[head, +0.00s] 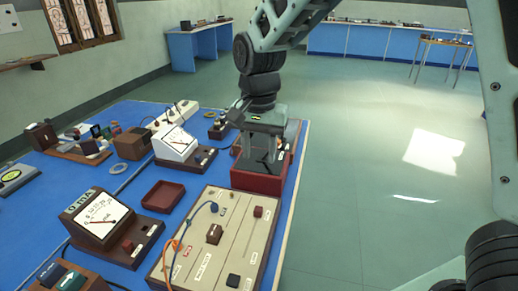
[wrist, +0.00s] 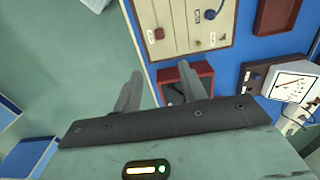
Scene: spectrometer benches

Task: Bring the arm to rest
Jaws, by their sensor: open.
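My gripper (head: 262,165) hangs from my arm on the right side of the blue bench (head: 150,187), pointing down over a dark red open box (head: 255,181). In the wrist view my gripper (wrist: 160,82) has its two grey fingers spread apart, with nothing seen between them. One finger overlaps the red box (wrist: 206,69) there and the other is over the floor beyond the bench edge. My gripper hides part of the box's inside. I cannot tell whether the fingertips reach below its rim.
A beige panel with wires (head: 232,235) lies just in front of the box. A white meter (head: 176,145), a second meter (head: 100,217) and a small red tray (head: 163,196) stand to the left. Open floor (head: 360,190) lies right of the bench.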

